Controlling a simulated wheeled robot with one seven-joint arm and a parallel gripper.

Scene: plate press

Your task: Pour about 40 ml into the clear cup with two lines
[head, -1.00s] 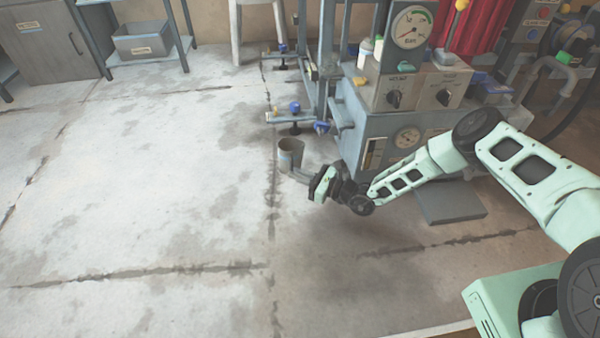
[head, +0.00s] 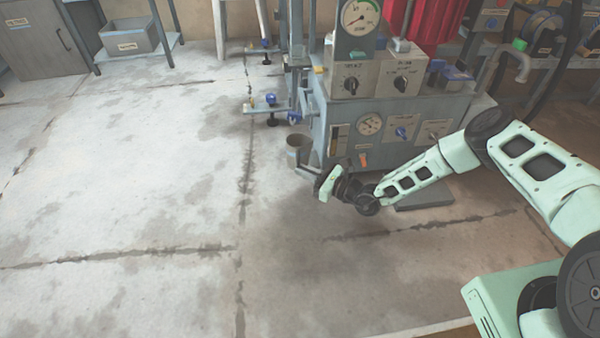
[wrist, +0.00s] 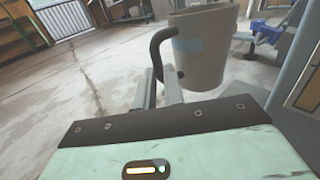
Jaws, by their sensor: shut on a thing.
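My gripper (head: 318,176) is shut on a grey jug (head: 299,149) and holds it out in front of the arm, above the floor. In the wrist view the jug (wrist: 205,50) looks upright, with a blue mark on its side and a dark curved handle (wrist: 158,52) between the gripper fingers (wrist: 160,90). What is inside the jug cannot be seen. I do not see a clear cup with two lines in either view.
A grey press machine (head: 385,120) with a gauge, knobs and panels stands just beyond and right of the jug. A flat grey plate (head: 424,195) lies at its foot. A grey bin (head: 128,38) sits on a shelf at the back left. The floor (head: 130,150) on the left is clear.

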